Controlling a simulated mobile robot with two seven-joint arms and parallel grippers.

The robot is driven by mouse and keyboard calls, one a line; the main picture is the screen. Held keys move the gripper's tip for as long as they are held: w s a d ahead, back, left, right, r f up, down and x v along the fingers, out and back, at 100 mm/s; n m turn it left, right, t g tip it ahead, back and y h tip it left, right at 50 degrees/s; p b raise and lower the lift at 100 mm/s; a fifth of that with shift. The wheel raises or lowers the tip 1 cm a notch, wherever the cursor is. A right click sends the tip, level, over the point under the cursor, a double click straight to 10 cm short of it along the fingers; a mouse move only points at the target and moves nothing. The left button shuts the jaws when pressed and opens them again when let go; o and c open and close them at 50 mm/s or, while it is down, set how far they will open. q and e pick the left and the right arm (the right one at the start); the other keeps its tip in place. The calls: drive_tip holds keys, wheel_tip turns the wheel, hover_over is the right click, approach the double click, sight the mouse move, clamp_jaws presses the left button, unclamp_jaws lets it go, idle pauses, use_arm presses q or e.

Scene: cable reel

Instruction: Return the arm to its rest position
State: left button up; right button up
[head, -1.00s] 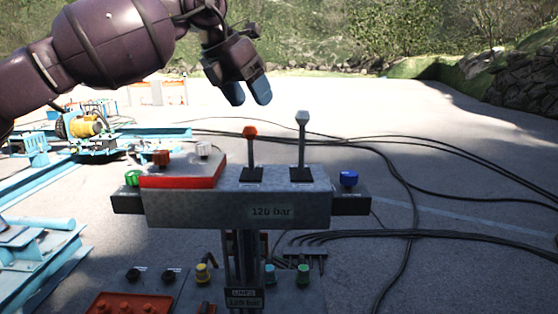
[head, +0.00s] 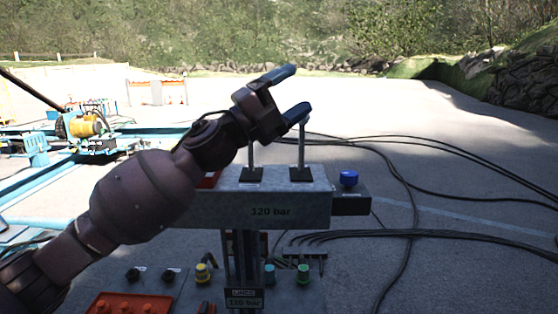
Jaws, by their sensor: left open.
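My left arm (head: 140,195) comes in from the lower left and crosses in front of the grey control stand (head: 285,208). My left gripper (head: 295,92) is open and empty, its two blue-tipped fingers pointing up and right. The lower fingertip overlaps the top of the right lever (head: 301,150) in the picture; I cannot tell whether they touch. The gripper hides the top of the left lever (head: 251,160). The arm covers most of the red-edged box (head: 210,180) and the stand's left end. My right gripper is not in view.
A blue knob (head: 348,178) sits at the stand's right end. A lower panel (head: 165,290) carries several knobs. Black cables (head: 405,200) lie on the ground to the right. A yellow reel (head: 86,127) with blue frames stands at the left. The paved ground beyond is open.

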use_arm(q)
drive_tip(key=a+f+n+t+y, duration=0.3)
drive_tip(key=a+f+n+y, duration=0.25)
drive_tip(key=f+n, duration=0.4)
drive_tip(key=s+a+f+n+t+y, duration=0.1)
drive_tip(key=a+f+n+t+y, duration=0.35)
drive_tip(key=f, duration=0.85)
drive_tip(key=a+f+n+t+y, duration=0.2)
drive_tip(key=a+f+n+y, duration=0.5)
drive_tip(key=f+n, duration=0.45)
drive_tip(key=s+a+f+n+g+y, duration=0.1)
drive_tip(key=s+a+f, duration=0.3)
drive_tip(key=s+f, duration=0.5)
drive_tip(key=s+a+f+n+g+y, duration=0.2)
drive_tip(key=s+a+f+n+g, duration=0.1)
drive_tip(key=s+f, duration=0.6)
drive_tip(key=s+a+f+n+g+y, duration=0.2)
drive_tip(key=s+a+f, duration=0.3)
drive_tip(key=s+f, duration=0.4)
drive_tip(key=shift+s+a+f+n, duration=0.35)
drive_tip(key=shift+s+a+f, duration=0.05)
drive_tip(key=shift+s, duration=0.1)
drive_tip(key=shift+g, duration=0.25)
